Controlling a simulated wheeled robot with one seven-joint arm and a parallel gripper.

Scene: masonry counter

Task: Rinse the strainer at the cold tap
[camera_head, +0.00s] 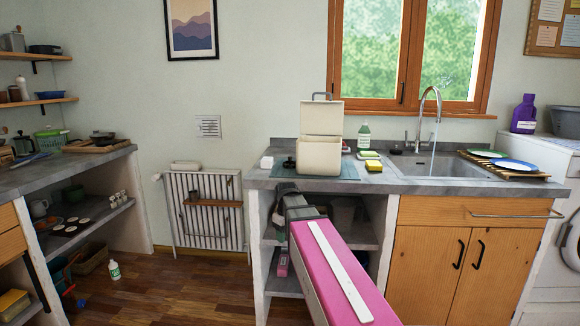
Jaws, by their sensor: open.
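The chrome tap (432,98) stands behind the grey sink (440,166) on the right. A thin pale streak below its spout looks like running water. I cannot clearly make out a strainer. A green basket-like vessel (49,142) on the left counter could be one, but it is too small to tell. My gripper (284,188) is at the far end of my pink arm, by the front edge of the middle counter, left of the sink. It is small and dark here, open, with nothing visible in it.
A cream bin with its lid up (319,155) stands on the middle counter. A green bottle (364,136) and a yellow sponge (373,166) are between it and the sink. Plates lie on a wooden rack (535,174) at right. Open shelves (345,233) are below the counter.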

